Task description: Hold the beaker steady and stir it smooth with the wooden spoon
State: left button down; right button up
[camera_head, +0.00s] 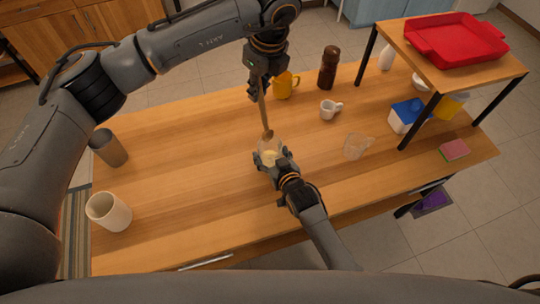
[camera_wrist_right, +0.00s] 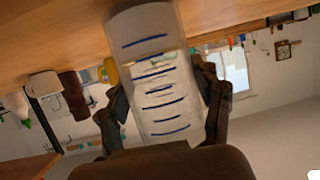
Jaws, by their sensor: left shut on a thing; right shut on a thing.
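The clear beaker (camera_wrist_right: 155,88) with blue marks fills the middle of the right wrist view. In the head view the beaker (camera_head: 269,147) stands near the table's middle with pale yellow contents. My right gripper (camera_head: 269,161) is shut around the beaker, with a finger on each side of it in the wrist view (camera_wrist_right: 163,100). My left gripper (camera_head: 260,90) is above and shut on the wooden spoon (camera_head: 263,112). The spoon hangs nearly upright, its head down at the beaker's mouth. I cannot tell whether its tip is inside.
A yellow mug (camera_head: 285,85), a brown bottle (camera_head: 328,68) and a small white cup (camera_head: 330,109) stand behind. An empty clear vessel (camera_head: 357,147) is to the right. A grey cup (camera_head: 108,147) and a cream cup (camera_head: 108,212) stand left. A raised shelf (camera_head: 450,61) holds a red tray (camera_head: 456,40).

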jog(key=shift+f, duration=0.1)
jog(key=o, duration=1.4)
